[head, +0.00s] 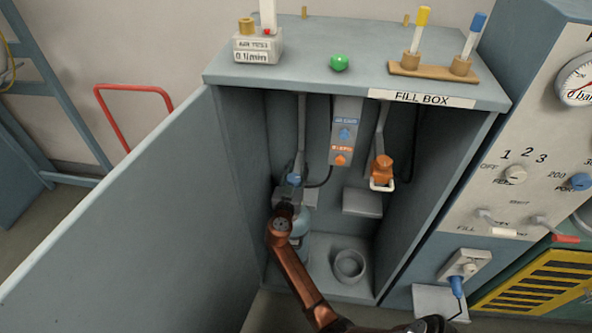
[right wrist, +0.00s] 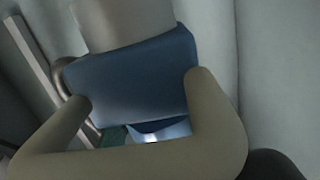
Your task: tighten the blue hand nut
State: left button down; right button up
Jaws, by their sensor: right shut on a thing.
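The blue hand nut (head: 294,179) sits at the lower end of a grey pipe on the left inside the open fill box. In the right wrist view the blue nut (right wrist: 130,82) fills the middle, with a pale pipe rising from its top. My right gripper (head: 287,203) reaches into the box from below. In the right wrist view its two fingers (right wrist: 142,98) are shut on the nut, one on each side. How far the nut is turned cannot be told. My left gripper is not in view.
The box door (head: 120,235) stands open on the left. A blue cylinder (head: 299,246) stands below the nut, partly behind my arm. A button panel (head: 344,130) is between the pipes.

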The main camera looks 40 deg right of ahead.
jog(key=shift+f, duration=0.15)
jog(key=c, duration=0.5)
